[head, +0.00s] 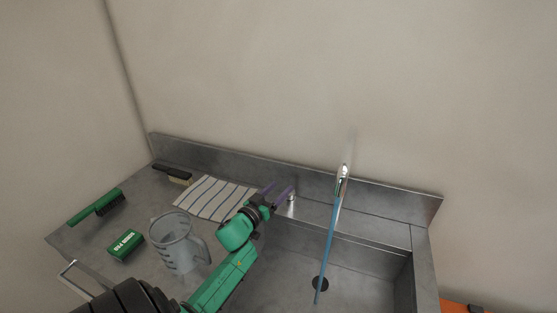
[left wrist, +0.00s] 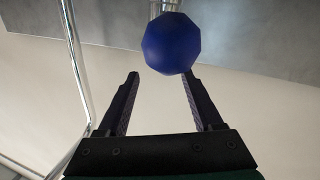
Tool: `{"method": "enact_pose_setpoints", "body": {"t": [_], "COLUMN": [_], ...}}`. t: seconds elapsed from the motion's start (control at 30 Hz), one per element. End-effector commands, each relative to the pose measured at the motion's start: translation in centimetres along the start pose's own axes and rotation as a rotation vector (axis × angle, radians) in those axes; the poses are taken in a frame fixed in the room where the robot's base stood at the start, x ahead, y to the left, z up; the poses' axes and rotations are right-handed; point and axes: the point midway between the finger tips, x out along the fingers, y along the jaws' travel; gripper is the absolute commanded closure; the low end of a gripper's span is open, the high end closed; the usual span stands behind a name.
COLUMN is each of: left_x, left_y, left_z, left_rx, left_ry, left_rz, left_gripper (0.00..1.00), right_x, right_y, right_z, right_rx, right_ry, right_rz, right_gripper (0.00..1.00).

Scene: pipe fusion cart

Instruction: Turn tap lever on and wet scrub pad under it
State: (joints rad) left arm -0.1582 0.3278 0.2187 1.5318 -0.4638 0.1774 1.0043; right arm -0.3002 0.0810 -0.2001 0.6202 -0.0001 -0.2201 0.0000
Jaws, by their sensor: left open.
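My left gripper (head: 280,187) is open, its purple fingers just left of a small metal fitting (head: 291,198) behind the sink, which may be the tap lever's base. In the left wrist view, the open fingers (left wrist: 160,76) point at a dark blue faceted knob (left wrist: 170,43) in front of a metal post; it overlaps the right fingertip, and I cannot tell if they touch. The tap spout (head: 343,173) stands at the sink's back, with a blue water stream (head: 330,240) running down to the basin. The green scrub pad (head: 126,245) lies on the left counter. My right gripper is out of view.
A clear measuring jug (head: 174,245) stands right of the pad. A striped cloth (head: 215,198), a black brush (head: 172,173) and a green brush (head: 97,206) lie on the counter (head: 140,206).

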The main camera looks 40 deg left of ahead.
Motion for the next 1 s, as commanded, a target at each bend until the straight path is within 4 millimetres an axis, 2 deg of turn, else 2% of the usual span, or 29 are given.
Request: {"method": "enact_pose_setpoints", "body": {"t": [0.03, 0.2, 0.3, 0.43, 0.6, 1.0], "left_x": [0.0, 0.0, 0.1, 0.1, 0.1, 0.1], "left_y": [0.3, 1.4, 2.0, 2.5, 2.7, 2.7], "left_z": [-1.7, -6.8, -9.7, -12.4, -13.8, -13.8], "left_rx": [0.006, 0.007, 0.007, 0.003, -0.001, -0.002], "left_ry": [0.001, 0.001, 0.001, 0.0, -0.002, -0.001], "left_rz": [0.003, 0.005, 0.005, 0.003, 0.001, 0.0], "left_gripper": [0.33, 0.33, 0.33, 0.33, 0.33, 0.33], "right_x": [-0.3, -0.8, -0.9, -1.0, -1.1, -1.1], "right_y": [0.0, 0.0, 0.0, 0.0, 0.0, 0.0], "right_z": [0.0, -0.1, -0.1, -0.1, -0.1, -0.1], "right_rx": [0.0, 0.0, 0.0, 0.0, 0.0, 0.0], "right_ry": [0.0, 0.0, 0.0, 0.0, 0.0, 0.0], "right_rz": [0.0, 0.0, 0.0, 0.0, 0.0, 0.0], "right_gripper": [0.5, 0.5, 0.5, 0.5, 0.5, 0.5]}}
